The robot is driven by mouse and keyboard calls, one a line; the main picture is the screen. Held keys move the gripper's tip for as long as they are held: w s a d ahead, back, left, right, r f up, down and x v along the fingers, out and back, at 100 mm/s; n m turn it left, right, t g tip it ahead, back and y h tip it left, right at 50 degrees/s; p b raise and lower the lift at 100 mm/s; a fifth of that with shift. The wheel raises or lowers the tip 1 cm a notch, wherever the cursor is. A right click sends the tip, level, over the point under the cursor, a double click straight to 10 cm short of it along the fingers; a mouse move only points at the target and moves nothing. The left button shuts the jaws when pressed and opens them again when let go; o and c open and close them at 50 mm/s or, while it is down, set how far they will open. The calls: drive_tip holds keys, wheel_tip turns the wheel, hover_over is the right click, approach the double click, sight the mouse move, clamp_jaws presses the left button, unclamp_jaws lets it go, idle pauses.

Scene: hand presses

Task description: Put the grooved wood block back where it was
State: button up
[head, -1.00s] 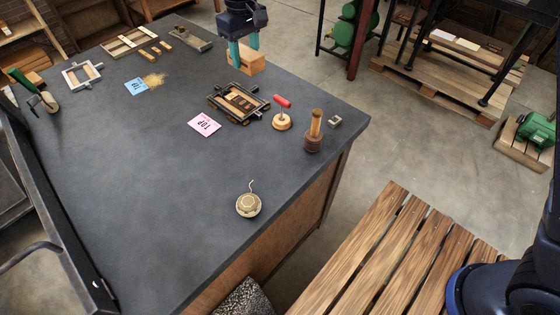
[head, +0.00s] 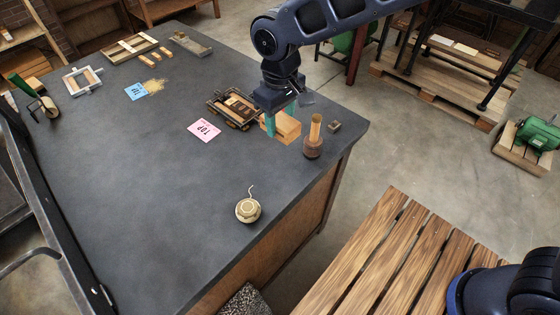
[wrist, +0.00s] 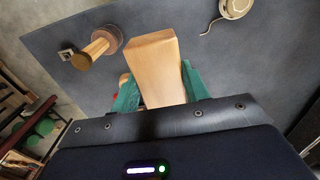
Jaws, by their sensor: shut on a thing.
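The wood block (head: 285,127) is a light tan block at the right part of the dark table. My gripper (head: 279,114) has its teal fingers on either side of it and is shut on it. In the wrist view the block (wrist: 152,58) sticks out from between the fingers (wrist: 160,88). Its groove is not clear in either view. I cannot tell whether the block touches the tabletop or hangs just above it.
The mallet-like wooden tool (head: 313,138) stands just right of the block. A dark-framed type form (head: 235,107) lies to its left, with a pink card (head: 204,131) beyond. A round tin (head: 248,207) stands nearer. The table (head: 150,200) is clear at front left.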

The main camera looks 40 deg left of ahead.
sight(280, 129)
wheel_tip(280, 129, down, 15)
drive_tip(key=shift+f, duration=0.15)
idle(0.4)
drive_tip(key=shift+f, duration=0.1)
drive_tip(key=o, duration=1)
drive_tip(key=shift+o, duration=0.2)
wheel_tip(280, 129, up, 12)
drive_tip(key=shift+r, duration=0.15)
